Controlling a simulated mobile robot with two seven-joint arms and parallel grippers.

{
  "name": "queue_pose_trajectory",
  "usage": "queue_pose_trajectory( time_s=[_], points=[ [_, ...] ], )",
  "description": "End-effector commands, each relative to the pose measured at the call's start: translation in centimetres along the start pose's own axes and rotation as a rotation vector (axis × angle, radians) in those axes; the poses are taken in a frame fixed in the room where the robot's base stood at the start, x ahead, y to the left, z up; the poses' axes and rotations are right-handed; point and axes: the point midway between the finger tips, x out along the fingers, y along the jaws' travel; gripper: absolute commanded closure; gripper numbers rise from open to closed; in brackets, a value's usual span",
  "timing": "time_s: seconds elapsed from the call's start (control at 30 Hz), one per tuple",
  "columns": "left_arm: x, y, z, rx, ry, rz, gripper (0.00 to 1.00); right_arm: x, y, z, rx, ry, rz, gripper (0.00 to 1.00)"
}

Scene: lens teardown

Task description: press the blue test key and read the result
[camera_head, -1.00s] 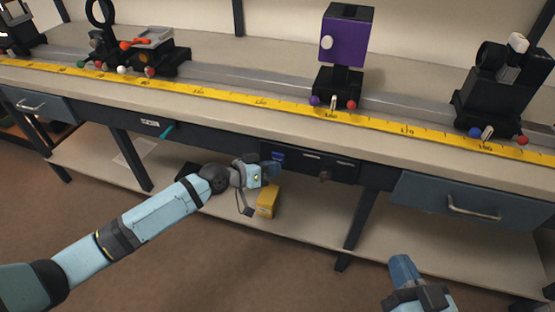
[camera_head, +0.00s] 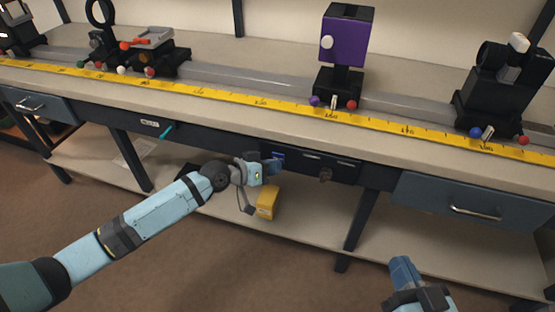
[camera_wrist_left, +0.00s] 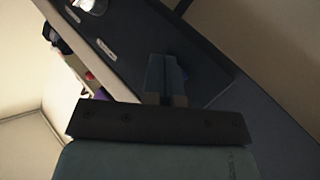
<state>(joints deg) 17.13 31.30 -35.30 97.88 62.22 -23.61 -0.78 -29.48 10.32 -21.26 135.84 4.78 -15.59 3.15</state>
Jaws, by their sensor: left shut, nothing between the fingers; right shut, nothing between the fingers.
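A dark panel (camera_head: 342,170) hangs under the bench's front edge. A small blue patch (camera_head: 278,155), which looks like the test key, shows at its left end, partly hidden by my left gripper. My left gripper (camera_head: 273,168) is shut and empty, with its tips at the panel just below the blue patch. I cannot tell whether they touch it. In the left wrist view the shut fingers (camera_wrist_left: 165,78) point at a dark surface with small pale labels; the key is not visible there. My right gripper (camera_head: 403,270) is shut and empty, low at the right. No readable result shows.
A dark knob (camera_head: 325,175) juts from the panel. A drawer (camera_head: 475,201) is at the right. Purple (camera_head: 348,38) and black mounts stand on the bench behind a yellow scale (camera_head: 230,99).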

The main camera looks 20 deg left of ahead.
Motion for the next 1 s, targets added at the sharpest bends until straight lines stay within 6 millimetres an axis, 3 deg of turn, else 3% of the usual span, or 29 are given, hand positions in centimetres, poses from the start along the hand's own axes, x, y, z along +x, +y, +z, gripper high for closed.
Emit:
queue_pose_trajectory(
  time_s=[1.0],
  points=[
    [-1.8,1.3,1.1,-0.001,-0.002,0.000,1.00,0.0,-0.2,-1.6,-0.001,0.000,0.001,1.00]
  ],
)
